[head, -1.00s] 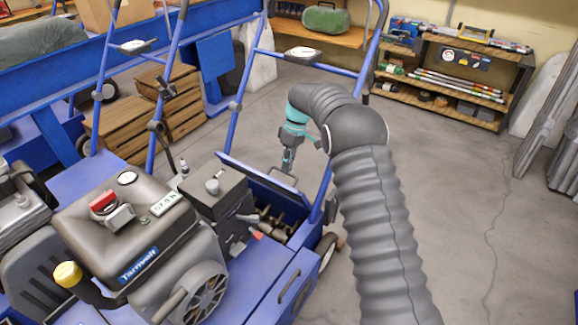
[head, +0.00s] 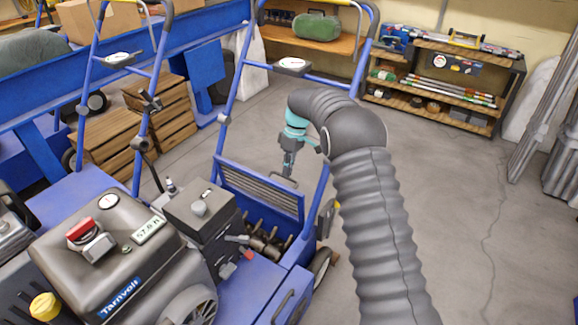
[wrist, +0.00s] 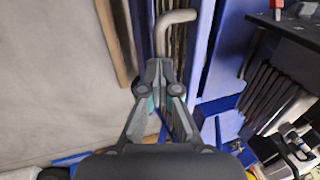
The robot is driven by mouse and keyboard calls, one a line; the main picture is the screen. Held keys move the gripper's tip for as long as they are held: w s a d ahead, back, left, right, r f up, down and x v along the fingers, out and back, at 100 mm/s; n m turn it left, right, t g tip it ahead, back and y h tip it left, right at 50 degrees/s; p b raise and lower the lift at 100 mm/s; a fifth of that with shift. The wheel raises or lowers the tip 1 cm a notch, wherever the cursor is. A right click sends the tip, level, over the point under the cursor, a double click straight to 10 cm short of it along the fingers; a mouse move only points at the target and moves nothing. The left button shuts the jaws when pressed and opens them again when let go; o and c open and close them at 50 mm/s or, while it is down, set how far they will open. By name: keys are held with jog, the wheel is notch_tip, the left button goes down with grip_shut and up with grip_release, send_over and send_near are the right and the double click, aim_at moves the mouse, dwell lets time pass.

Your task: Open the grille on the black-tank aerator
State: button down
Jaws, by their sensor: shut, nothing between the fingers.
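The black-tank aerator (head: 118,240) is in the left foreground of the head view, its dark tank labelled Tarnvolt. Its slatted grille (head: 258,190) with a blue frame stands raised and steeply tilted at the back of the blue housing. The bay under it is uncovered and shows the tines (head: 262,238). A grey bent handle (head: 284,182) shows just above the grille's top edge, and a grey bent bar (wrist: 178,17) shows in the wrist view. My gripper (head: 288,174) is shut and empty beside the handle. I cannot tell whether they touch.
The aerator's blue push-bar frame (head: 234,92) rises left of my gripper. Wooden crates (head: 115,140) stand behind the machine. A shelf unit (head: 440,80) stands against the back wall. The floor (head: 440,190) on the right is clear.

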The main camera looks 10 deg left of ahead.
jog(key=x, duration=0.3)
jog(key=shift+s+r, duration=0.1)
jog(key=c, duration=1.2)
grip_release()
jog(key=shift+w, duration=0.25)
jog(key=shift+w+d, duration=0.1)
jog(key=shift+d, duration=0.1)
jog(key=v, duration=1.2)
jog(key=shift+w, duration=0.3)
